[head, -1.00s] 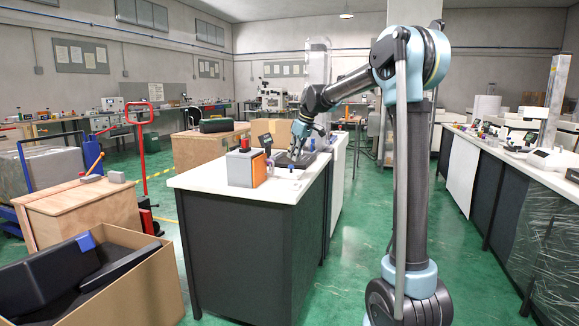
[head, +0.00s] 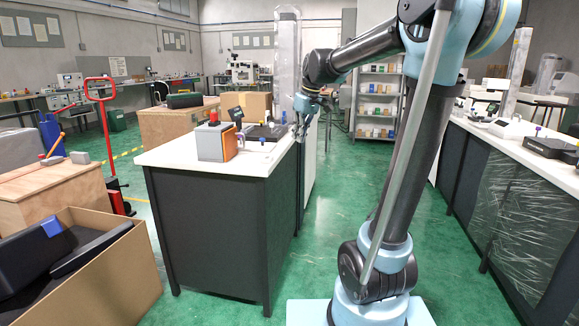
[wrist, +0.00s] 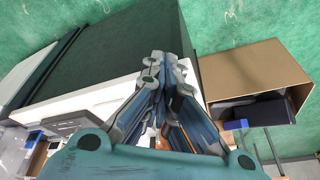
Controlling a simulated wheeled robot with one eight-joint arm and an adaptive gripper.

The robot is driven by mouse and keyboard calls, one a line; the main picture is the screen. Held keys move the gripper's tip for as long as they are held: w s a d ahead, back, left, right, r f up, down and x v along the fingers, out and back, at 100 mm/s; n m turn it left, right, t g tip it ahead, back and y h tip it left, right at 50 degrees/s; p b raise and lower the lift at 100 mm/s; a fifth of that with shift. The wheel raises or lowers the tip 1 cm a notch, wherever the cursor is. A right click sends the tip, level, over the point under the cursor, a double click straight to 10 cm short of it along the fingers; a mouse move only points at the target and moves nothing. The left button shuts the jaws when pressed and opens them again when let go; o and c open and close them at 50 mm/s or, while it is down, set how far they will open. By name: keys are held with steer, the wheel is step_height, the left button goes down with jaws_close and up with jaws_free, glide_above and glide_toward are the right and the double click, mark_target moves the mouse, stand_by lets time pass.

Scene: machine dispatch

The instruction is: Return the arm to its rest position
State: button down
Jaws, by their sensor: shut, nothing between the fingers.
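My arm rises from my base at the right of the head view and bends at a high elbow. Its forearm reaches left and back. My gripper (head: 301,130) hangs at the right edge of the white-topped workbench (head: 205,152), pointing down. It also shows in the wrist view (wrist: 162,58), where its fingers are together with nothing between them. I cannot tell from the head view exactly how far the fingertips are from the bench edge.
On the bench stand a grey-and-orange device with a red top (head: 215,138) and a dark tray (head: 266,132). An open cardboard box (head: 125,262) is at front left, also in the wrist view (wrist: 255,68). A second counter (head: 545,155) runs along the right. The green floor between is clear.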

steer(key=s+d+f+m, duration=0.2)
steer(key=s+d+f, duration=0.3)
steer(key=s, duration=0.5)
steer(key=s+d+f+m+h, duration=0.1)
steer(key=s+d+f+m, duration=0.2)
steer(key=s+f, duration=0.7)
steer(key=s+d+f+m+h, duration=0.1)
steer(key=s+d+f+m, duration=0.2)
steer(key=s+d+f, duration=0.4)
steer(key=s+f, duration=0.1)
steer(key=s, duration=0.2)
steer(key=shift+s+d+f, duration=0.2)
steer(key=shift+d, duration=0.1)
steer(key=shift+w, duration=0.1)
steer(key=shift+w+f, duration=0.2)
steer(key=shift+w, duration=0.15)
